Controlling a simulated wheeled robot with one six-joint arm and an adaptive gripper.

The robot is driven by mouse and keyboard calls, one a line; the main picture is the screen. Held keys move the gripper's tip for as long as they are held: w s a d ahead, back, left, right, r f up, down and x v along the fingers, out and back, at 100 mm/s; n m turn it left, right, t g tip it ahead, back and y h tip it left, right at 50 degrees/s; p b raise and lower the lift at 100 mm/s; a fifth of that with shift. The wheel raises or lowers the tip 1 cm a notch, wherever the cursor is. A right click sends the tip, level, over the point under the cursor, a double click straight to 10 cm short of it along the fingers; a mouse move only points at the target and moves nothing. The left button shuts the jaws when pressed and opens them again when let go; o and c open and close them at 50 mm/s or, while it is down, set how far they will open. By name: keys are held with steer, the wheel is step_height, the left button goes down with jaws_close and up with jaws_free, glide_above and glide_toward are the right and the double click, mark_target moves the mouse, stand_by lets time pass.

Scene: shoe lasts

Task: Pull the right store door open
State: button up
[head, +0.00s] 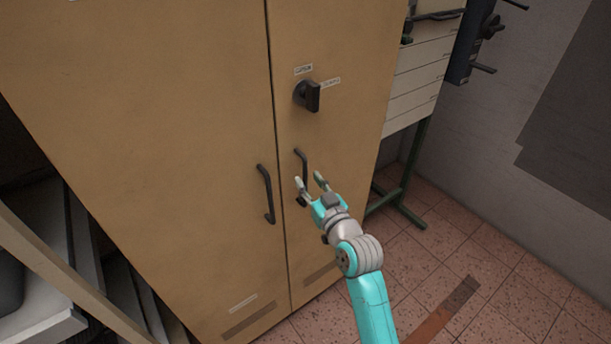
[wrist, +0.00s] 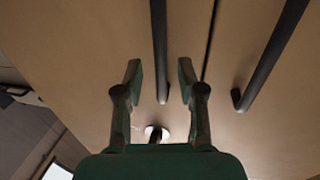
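The tan right store door (head: 345,50) is shut, flush with the left door along a dark seam. Its dark bar handle (head: 301,162) stands upright below a black rotary knob (head: 308,95). My gripper (head: 309,181) is open and empty at the lower part of this handle. In the wrist view, the right door's handle (wrist: 160,35) appears between the two spread fingers of my gripper (wrist: 159,72). I see no finger contact with the bar, and cannot tell whether the fingers reach around it.
The left door (head: 140,130) has its own dark handle (head: 266,195) close to my gripper's left, across the seam. A white drawer unit on a green stand (head: 411,170) is at the right. Shelving (head: 50,230) stands at the left. Tiled floor (head: 500,260) is mostly clear.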

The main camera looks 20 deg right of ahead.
mark_target(306, 178)
steer(key=shift+w+a, duration=0.15)
steer(key=shift+w, duration=0.6)
steer(key=shift+w+a, duration=0.1)
steer(key=shift+w, duration=0.65)
jaws_close()
